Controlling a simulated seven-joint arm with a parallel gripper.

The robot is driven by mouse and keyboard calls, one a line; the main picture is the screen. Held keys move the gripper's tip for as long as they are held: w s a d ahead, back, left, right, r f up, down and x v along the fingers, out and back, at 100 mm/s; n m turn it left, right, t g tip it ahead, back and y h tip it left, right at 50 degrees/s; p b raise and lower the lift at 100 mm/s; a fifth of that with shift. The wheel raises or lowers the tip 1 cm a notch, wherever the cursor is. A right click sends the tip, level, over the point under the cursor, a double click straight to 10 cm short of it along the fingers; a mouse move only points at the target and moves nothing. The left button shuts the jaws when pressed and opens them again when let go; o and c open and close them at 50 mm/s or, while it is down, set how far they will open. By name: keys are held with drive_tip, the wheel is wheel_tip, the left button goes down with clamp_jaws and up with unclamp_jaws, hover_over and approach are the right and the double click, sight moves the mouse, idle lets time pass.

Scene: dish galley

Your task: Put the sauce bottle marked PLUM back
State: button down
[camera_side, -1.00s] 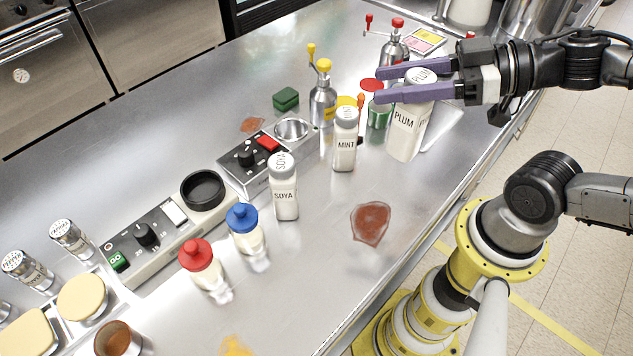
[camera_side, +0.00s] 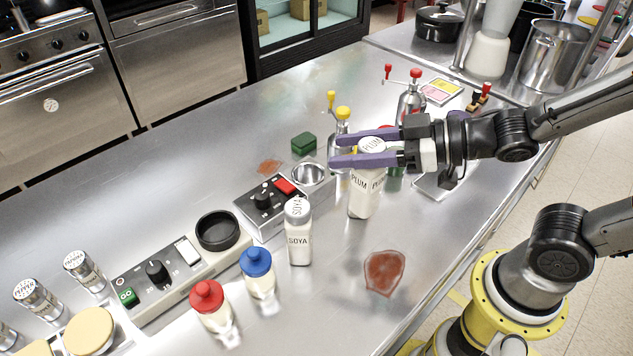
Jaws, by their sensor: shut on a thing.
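The white sauce bottle marked PLUM (camera_side: 365,196) is upright, with its name on its side and cap. My gripper (camera_side: 350,149) is shut on it near the top, the purple fingers reaching in from the right. I cannot tell whether its base touches the counter. The SOYA bottle (camera_side: 299,243) stands upright to its left, nearer the camera, apart from it. The MINT bottle does not show now; the PLUM bottle covers that area.
A control box with a metal cup (camera_side: 308,174) stands left of the PLUM bottle. Yellow-topped (camera_side: 342,113) and red-topped (camera_side: 411,100) dispensers stand behind. A reddish-brown patch (camera_side: 384,272) lies on the counter in front. Blue-capped (camera_side: 257,268) and red-capped (camera_side: 209,300) bottles stand front left.

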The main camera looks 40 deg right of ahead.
drive_tip(key=w+a+f, duration=0.2)
drive_tip(key=w+f, duration=0.3)
drive_tip(key=f, duration=0.4)
drive_tip(key=shift+a, duration=0.2)
drive_tip(key=shift+f, duration=0.25)
drive_tip(key=c, duration=0.6)
unclamp_jaws()
